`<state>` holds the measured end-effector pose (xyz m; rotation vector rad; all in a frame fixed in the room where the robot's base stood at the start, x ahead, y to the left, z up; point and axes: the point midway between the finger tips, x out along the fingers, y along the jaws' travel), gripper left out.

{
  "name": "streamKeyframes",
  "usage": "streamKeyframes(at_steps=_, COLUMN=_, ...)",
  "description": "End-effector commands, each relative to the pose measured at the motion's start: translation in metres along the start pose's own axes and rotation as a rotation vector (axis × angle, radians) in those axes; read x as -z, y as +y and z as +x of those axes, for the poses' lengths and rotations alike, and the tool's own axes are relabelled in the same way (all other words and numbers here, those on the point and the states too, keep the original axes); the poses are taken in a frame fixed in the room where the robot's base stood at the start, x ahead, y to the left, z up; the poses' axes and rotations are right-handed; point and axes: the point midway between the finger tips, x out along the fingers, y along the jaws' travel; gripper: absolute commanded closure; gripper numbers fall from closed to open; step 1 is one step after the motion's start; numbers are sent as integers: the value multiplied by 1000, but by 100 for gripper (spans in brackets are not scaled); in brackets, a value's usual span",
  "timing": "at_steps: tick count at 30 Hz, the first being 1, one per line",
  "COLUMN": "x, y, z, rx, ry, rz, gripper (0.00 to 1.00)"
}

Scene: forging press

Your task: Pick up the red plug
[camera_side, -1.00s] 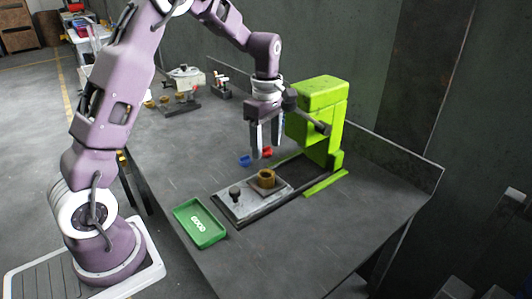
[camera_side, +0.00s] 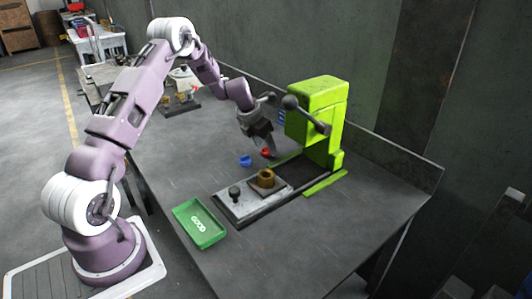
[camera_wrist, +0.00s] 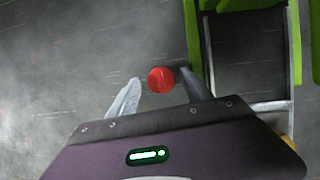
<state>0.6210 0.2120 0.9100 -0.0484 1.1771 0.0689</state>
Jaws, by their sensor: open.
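The red plug (camera_side: 265,153) sits on the dark table behind the fixture plate. In the wrist view the red plug (camera_wrist: 161,80) shows as a round red disc between the tips of my two fingers. My gripper (camera_side: 271,150) is low, tilted and right beside the plug in the side view. In the wrist view my gripper (camera_wrist: 160,77) is open, with a finger on each side of the plug. I cannot tell whether the right finger touches it.
A blue plug (camera_side: 246,161) lies left of the red one. The green press (camera_side: 320,115) stands close on the right. A fixture plate (camera_side: 228,210) with a brass ring (camera_side: 267,178) and a green tray (camera_side: 190,228) lie in front. The front right table is clear.

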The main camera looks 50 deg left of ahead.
Motion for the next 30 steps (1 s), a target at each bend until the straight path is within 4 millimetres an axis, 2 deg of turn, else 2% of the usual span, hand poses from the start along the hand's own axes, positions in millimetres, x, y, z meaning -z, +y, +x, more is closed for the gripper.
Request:
streamKeyframes(at_steps=3, x=0, y=0, z=16, rx=0, ry=1, rz=1, gripper=42)
streamKeyframes(at_steps=10, x=0, y=0, z=18, rx=-1, ry=-1, rz=2, gripper=42)
streamKeyframes(at_steps=15, x=0, y=0, z=18, rx=-1, ry=0, rz=2, gripper=74)
streamKeyframes(at_steps=23, x=0, y=0, z=17, rx=-1, ry=0, rz=3, gripper=75)
streamKeyframes(at_steps=26, x=-4, y=0, z=10, rx=-1, ry=-1, rz=5, gripper=75)
streamKeyframes(at_steps=30, x=-18, y=0, z=-22, rx=-4, ry=-4, rz=7, gripper=75)
